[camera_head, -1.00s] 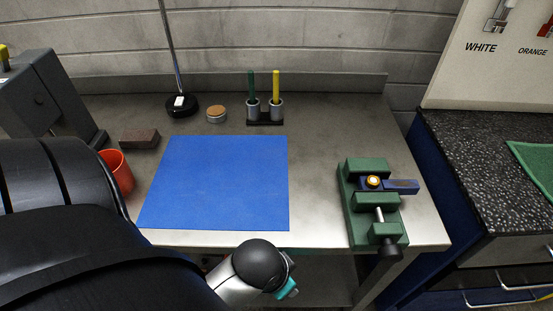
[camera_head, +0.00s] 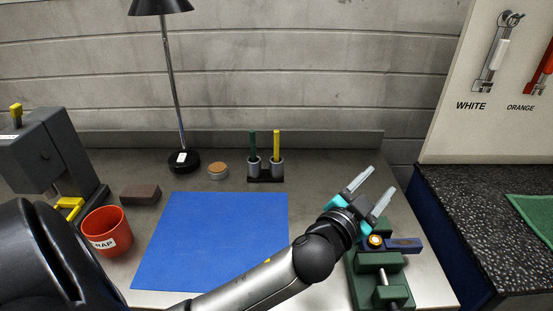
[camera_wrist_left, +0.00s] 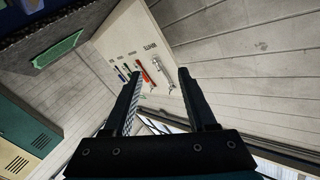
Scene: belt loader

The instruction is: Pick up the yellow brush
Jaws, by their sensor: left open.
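The yellow brush (camera_head: 276,146) stands upright, its yellow handle up, in the right cup of a small dark two-cup holder (camera_head: 266,179) at the back of the bench. Its lower end is hidden in the cup. A green-handled one (camera_head: 253,146) stands in the left cup. My left gripper (camera_head: 381,180) is open and empty, to the right of the brush and above the vise area, apart from the holder. In the left wrist view its two fingers (camera_wrist_left: 158,85) are spread with nothing held between them; the brush is not visible there. My right gripper is not in view.
A blue mat (camera_head: 220,225) covers the middle of the bench. A green vise (camera_head: 380,262) with a blue part stands below my left gripper. A red cup (camera_head: 106,232), brown block (camera_head: 140,194), round tin (camera_head: 218,171) and lamp (camera_head: 183,160) stand left of the holder.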

